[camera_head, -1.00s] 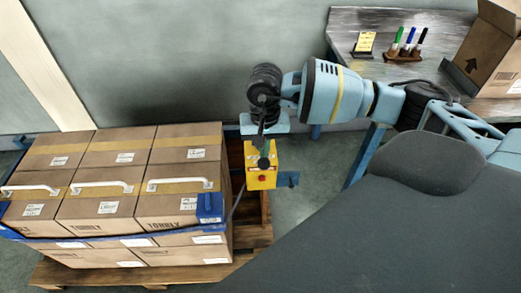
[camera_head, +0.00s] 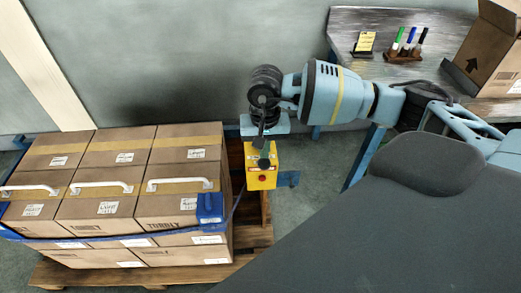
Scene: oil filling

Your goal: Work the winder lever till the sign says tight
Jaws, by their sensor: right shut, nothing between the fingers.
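The winder is a yellow box (camera_head: 262,178) with a red button, standing at the right side of the strapped boxes. A dark lever with a round knob (camera_head: 263,162) shows above its front. My right gripper (camera_head: 264,132) is right over the winder, at the lever, and looks shut with nothing in it. Whether it touches the lever I cannot tell. A blue strap (camera_head: 110,239) runs around the boxes to the winder. A small yellow sign (camera_head: 364,41) stands on the bench; its writing is too small to read. My left gripper is not in view.
Several brown cartons (camera_head: 120,150) with white handles are stacked on a wooden pallet (camera_head: 100,277). A blue corner piece (camera_head: 210,206) sits on the nearest right carton. The bench (camera_head: 350,20) holds markers in a stand (camera_head: 405,55) and an open carton (camera_head: 490,50). Bare floor lies right of the pallet.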

